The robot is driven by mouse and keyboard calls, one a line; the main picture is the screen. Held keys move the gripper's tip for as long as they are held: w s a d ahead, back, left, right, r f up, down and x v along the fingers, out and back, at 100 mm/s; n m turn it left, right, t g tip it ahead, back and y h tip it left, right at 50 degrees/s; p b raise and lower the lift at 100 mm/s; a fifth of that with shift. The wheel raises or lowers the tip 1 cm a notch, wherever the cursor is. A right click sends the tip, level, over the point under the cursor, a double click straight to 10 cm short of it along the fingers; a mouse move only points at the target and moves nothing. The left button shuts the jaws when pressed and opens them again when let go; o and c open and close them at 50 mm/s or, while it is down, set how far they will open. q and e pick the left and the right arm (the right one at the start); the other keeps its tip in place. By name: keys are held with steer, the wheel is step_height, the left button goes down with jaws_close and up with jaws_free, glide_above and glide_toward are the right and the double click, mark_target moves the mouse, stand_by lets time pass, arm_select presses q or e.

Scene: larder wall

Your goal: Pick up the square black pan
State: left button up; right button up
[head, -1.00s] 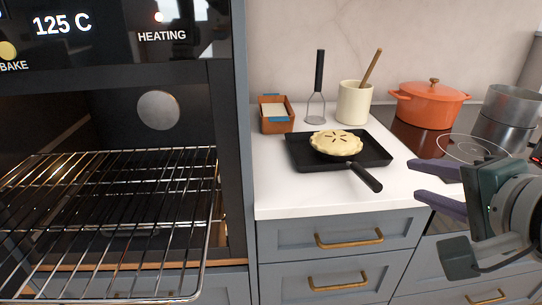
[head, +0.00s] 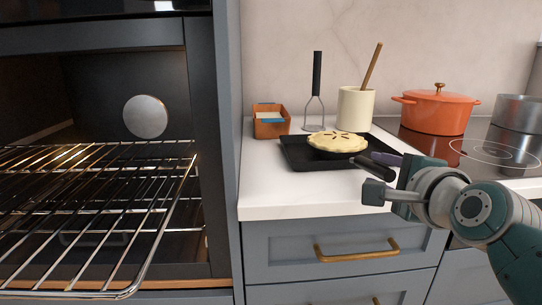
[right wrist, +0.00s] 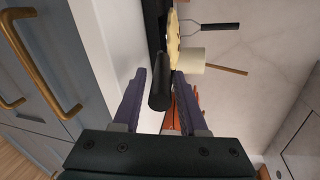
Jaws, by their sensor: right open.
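The square black pan (head: 300,160) lies flat on the white counter, with a pie (head: 338,142) on it. A black handle (head: 371,167) points toward the front right from beside the pie; I cannot tell where it joins. My right gripper (head: 388,160) is at the handle, largely hidden behind its own wrist in the head view. In the right wrist view, its purple fingers (right wrist: 157,76) are open, one on each side of the handle (right wrist: 160,90), without a clear grip. The pan's far part is cropped there. My left gripper is not in view.
An open oven with a wire rack (head: 90,215) stands at left. Behind the pan are a small brown box (head: 271,128), a masher (head: 316,90) and a cream crock (head: 354,108). An orange pot (head: 436,112) and a steel pot (head: 518,113) stand on the hob.

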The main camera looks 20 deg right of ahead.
mark_target(366, 165)
steer(key=b+x, duration=0.1)
steer(key=x, duration=0.3)
steer(key=shift+w+a+r, duration=0.15)
steer(key=shift+w, duration=0.1)
steer(key=shift+c, duration=0.2)
jaws_close()
stand_by(0.9)
